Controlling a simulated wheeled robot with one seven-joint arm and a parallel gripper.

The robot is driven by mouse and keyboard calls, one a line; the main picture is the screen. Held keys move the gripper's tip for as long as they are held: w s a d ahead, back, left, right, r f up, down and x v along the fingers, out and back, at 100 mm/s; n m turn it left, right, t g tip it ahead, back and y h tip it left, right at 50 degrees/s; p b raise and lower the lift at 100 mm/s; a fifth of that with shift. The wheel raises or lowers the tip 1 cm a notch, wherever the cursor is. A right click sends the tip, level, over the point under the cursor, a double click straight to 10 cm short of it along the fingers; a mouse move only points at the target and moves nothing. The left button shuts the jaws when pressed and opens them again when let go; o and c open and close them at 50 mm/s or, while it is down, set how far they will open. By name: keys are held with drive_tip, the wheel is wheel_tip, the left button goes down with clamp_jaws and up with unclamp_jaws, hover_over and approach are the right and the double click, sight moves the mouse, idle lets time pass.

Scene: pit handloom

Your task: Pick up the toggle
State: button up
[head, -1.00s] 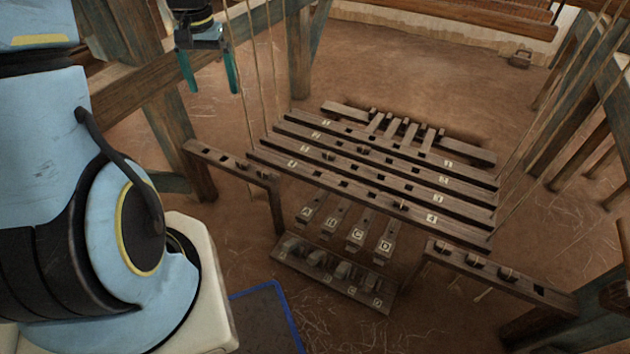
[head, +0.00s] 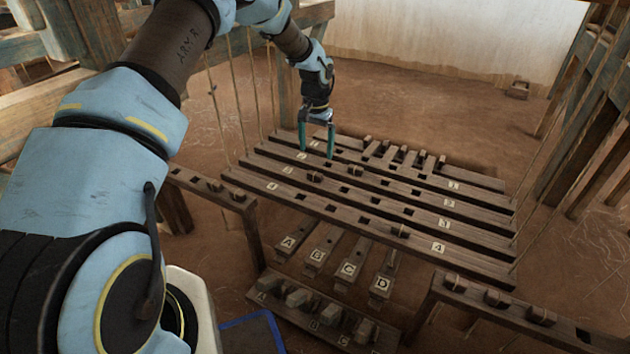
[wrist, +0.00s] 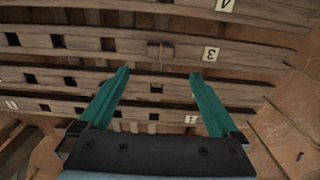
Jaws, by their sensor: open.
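Small wooden toggles sit in slots of the long wooden bars. My gripper (head: 317,154) is open and empty, pointing down over the left part of the bars. In the wrist view its green fingers (wrist: 159,74) are spread apart. A toggle (wrist: 160,50) beside the label 3 shows just beyond the gap between the fingertips. Which toggle is meant, I cannot tell.
Side rails hold more toggles, at the left (head: 213,186) and right (head: 495,298). Treadles lettered A to D (head: 318,252) and a lettered block (head: 325,318) lie in front. Cords hang near the left bar ends. Open earth floor (head: 420,120) lies behind.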

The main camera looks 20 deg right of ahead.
sight(315, 173)
wheel_tip(315, 173, down, 4)
drive_tip(key=shift+r+b, duration=0.15)
drive_tip(key=shift+b, duration=0.2)
drive_tip(key=f, duration=0.1)
drive_tip(key=f+b, duration=0.1)
drive_tip(key=f, duration=0.3)
drive_tip(key=shift+s+a+f+b, duration=0.1)
drive_tip(key=shift+s+a+b, duration=0.15)
drive_tip(key=shift+a+b, duration=0.1)
drive_tip(key=c, duration=1.4)
